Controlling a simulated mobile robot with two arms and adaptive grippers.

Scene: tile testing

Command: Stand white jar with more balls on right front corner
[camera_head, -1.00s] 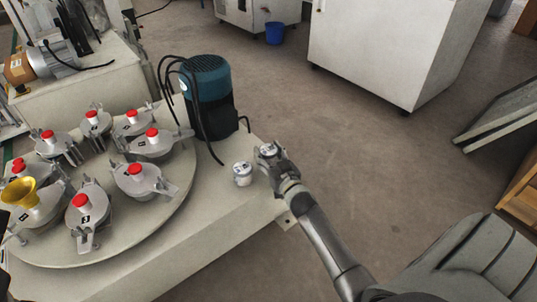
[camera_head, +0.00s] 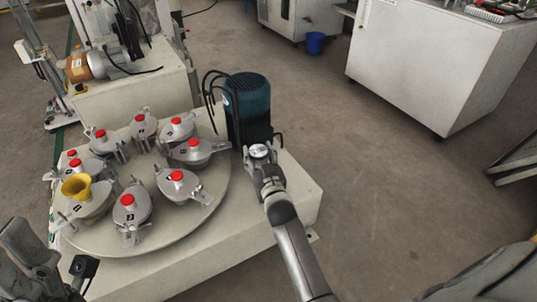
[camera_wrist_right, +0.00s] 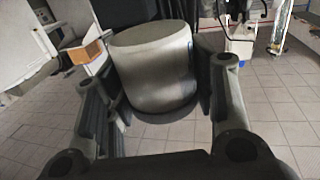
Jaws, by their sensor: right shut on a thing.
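A white jar (camera_head: 259,151) with a dark-marked top is held in my right gripper (camera_head: 262,165). The right gripper is shut on it, above the pale table by the blue motor. In the right wrist view the jar (camera_wrist_right: 155,70) fills the space between the two fingers and looks tilted. No ball count can be read. The other white jar, seen earlier on the table, does not show now; my right arm may hide it. The right front part of the table (camera_head: 302,195) is bare.
A round turntable (camera_head: 185,232) with several red-knobbed metal pots and a yellow funnel (camera_head: 78,186) covers the table's left side. The motor (camera_head: 248,97) with black cables stands close behind the gripper. A white cabinet (camera_head: 405,75) stands beyond open floor.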

